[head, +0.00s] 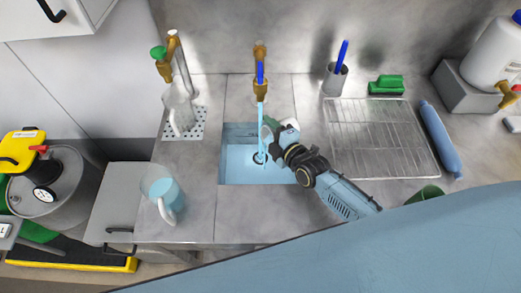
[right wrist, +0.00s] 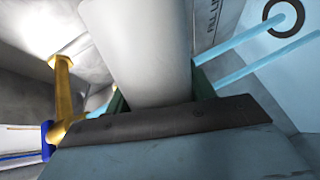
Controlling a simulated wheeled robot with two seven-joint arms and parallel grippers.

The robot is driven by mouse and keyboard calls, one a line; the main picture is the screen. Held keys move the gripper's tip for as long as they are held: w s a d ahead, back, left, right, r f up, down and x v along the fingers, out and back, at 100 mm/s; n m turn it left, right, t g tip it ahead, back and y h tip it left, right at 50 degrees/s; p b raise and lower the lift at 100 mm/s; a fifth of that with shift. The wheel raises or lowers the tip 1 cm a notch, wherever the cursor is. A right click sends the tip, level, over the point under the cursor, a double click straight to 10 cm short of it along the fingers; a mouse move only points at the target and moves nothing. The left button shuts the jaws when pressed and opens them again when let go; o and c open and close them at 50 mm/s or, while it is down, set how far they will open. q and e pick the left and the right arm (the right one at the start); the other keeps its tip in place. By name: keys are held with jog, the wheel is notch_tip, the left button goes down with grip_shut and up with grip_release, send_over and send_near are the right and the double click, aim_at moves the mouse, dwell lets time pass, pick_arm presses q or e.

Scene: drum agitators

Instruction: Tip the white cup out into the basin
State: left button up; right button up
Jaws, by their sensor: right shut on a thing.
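My right gripper (head: 277,129) is over the right side of the basin (head: 230,170), shut on the white cup. In the right wrist view the smooth white cup (right wrist: 140,50) fills the space between the fingers. In the head view the gripper hides most of the cup, so its exact tilt and contents cannot be told. A blue water stream (head: 261,118) falls from the brass tap (head: 260,88) just left of the gripper. My left gripper is not in view.
A jug of blue liquid (head: 160,190) stands left of the basin near the counter's front edge. A clear jug (head: 178,108) stands on a drip grate under another tap.

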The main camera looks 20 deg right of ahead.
jog(key=shift+a+f, duration=0.2)
jog(key=shift+f, duration=0.15)
jog(key=shift+s+a+r+n+h+p, duration=0.1)
jog(key=shift+a+n+h+p, duration=0.1)
jog(key=shift+n+p, duration=0.3)
jog(key=shift+s+a+r+n+h+p, duration=0.1)
jog(key=shift+n+h+p, duration=0.15)
jog(key=shift+n, duration=0.35)
dwell(0.9)
